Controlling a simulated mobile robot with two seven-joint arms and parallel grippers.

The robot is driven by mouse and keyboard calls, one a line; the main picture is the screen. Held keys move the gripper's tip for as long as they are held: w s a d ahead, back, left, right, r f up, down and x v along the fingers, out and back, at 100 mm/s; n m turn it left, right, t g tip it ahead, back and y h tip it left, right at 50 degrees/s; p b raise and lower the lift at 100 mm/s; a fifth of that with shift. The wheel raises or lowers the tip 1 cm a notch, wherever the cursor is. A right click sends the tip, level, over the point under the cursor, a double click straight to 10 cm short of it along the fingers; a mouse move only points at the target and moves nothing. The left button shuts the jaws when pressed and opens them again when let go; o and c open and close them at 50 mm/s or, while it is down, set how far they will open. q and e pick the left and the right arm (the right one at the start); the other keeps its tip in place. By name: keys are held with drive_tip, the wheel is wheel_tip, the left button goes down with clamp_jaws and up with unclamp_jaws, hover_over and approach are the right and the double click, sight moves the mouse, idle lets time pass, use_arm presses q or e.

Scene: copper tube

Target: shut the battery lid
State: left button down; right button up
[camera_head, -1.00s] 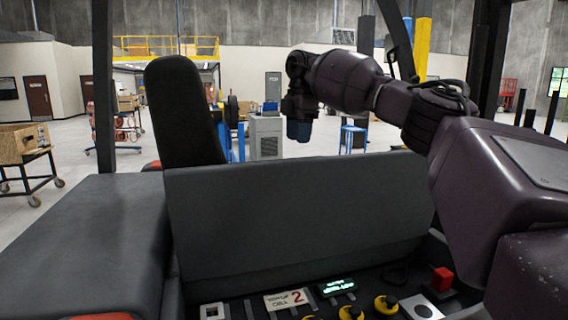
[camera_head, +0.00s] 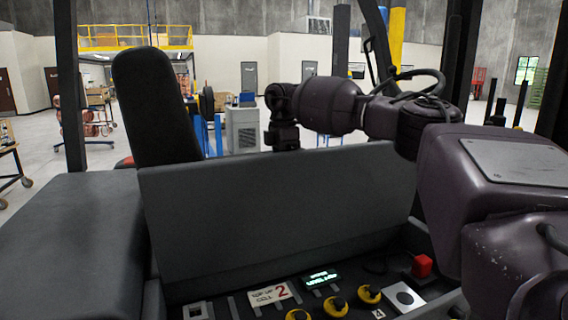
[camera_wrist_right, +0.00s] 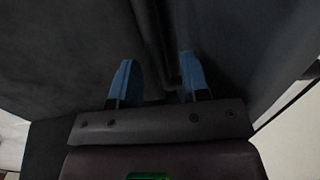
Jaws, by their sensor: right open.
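The battery lid (camera_head: 275,195) is a wide dark grey panel standing raised in the middle of the head view. It rises behind the open bay (camera_head: 235,309) with its knobs and display. My right arm comes in from the right and reaches over the lid's far side. My right gripper's wrist shows just above the top edge, and its fingers are hidden behind the lid. In the right wrist view my right gripper (camera_wrist_right: 159,78) has two blue fingertips apart with nothing between them. A dark surface lies close before them; I cannot tell whether they touch it. My left gripper is not in view.
The bay holds yellow knobs (camera_head: 335,306), a red button (camera_head: 422,266), a lit display (camera_head: 321,277) and a label (camera_head: 270,294). A black seat back (camera_head: 153,105) stands left of the arm. Dark posts (camera_head: 70,90) frame the vehicle. Open floor lies beyond.

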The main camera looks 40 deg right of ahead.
drive_tip(key=shift+f, duration=0.35)
drive_tip(key=shift+c, duration=0.2)
clamp_jaws()
